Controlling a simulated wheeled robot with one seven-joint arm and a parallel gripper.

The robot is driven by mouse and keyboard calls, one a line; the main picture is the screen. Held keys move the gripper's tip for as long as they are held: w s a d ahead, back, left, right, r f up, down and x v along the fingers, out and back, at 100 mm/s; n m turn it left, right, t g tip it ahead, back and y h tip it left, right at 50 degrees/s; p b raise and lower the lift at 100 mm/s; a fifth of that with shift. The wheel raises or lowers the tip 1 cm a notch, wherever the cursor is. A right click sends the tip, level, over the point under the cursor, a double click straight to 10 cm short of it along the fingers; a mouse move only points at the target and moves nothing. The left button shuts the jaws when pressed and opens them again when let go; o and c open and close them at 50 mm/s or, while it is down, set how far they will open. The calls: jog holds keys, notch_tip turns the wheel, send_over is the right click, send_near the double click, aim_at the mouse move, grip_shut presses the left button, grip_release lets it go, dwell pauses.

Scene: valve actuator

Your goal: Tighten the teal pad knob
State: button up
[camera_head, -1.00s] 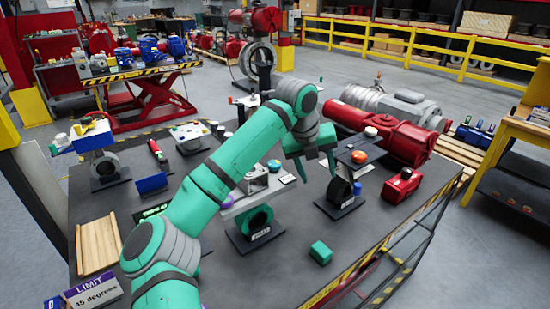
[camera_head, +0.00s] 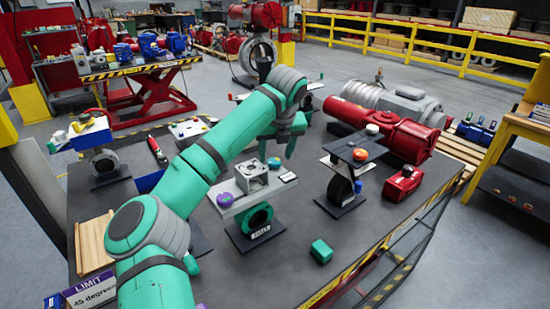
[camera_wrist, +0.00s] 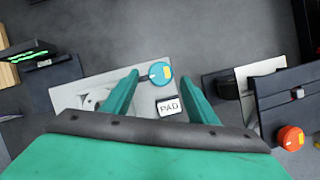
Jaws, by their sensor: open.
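The teal pad knob (camera_wrist: 160,73) is a small round cap with a yellow mark, next to a white PAD label (camera_wrist: 168,106) on a light grey plate (camera_wrist: 66,98). In the head view the knob (camera_head: 274,163) shows at the far right of the plate (camera_head: 233,207), behind the grey bracket. My gripper (camera_head: 278,151) is open and empty, pointing down over the knob. In the wrist view my gripper (camera_wrist: 158,74) has one fingertip on each side of the knob. The gap in height between fingertips and knob is hard to judge.
A purple knob (camera_head: 225,200) and a grey bracket (camera_head: 252,178) sit on the same plate. To the right stands a dark plate with an orange knob (camera_head: 360,155). A red actuator (camera_head: 390,135) lies behind it. A green block (camera_head: 321,252) lies on the table front.

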aim_at(273, 161)
jog(key=shift+x, duration=1.2)
jog(key=shift+c, duration=0.7)
jog(key=c, duration=0.9)
jog(key=shift+a+m, duration=0.15)
jog(key=shift+m, duration=0.15)
jog(key=m, duration=0.2)
jog(key=m+h, duration=0.1)
jog(key=shift+a+m+h, duration=0.2)
jog(key=shift+m+h, duration=0.1)
jog(key=shift+m, duration=0.1)
jog(key=m+h, duration=0.1)
jog(key=m, duration=0.3)
jog(key=shift+a+m+h, duration=0.2)
jog(key=shift+m+h, duration=0.1)
jog(key=shift+h, duration=0.1)
jog(key=m, duration=0.1)
jog(key=m+g, duration=0.1)
jog(key=m, duration=0.1)
jog(key=m+h, duration=0.1)
jog(key=shift+w+a+g, duration=0.1)
jog(key=shift+w+g, duration=0.15)
jog(key=shift+g, duration=0.05)
jog(key=m+g, duration=0.1)
jog(key=m, duration=0.3)
jog(key=shift+w+m+h, duration=0.15)
jog(key=shift+m+h, duration=0.15)
jog(key=shift+h, duration=0.1)
jog(key=shift+g, duration=0.3)
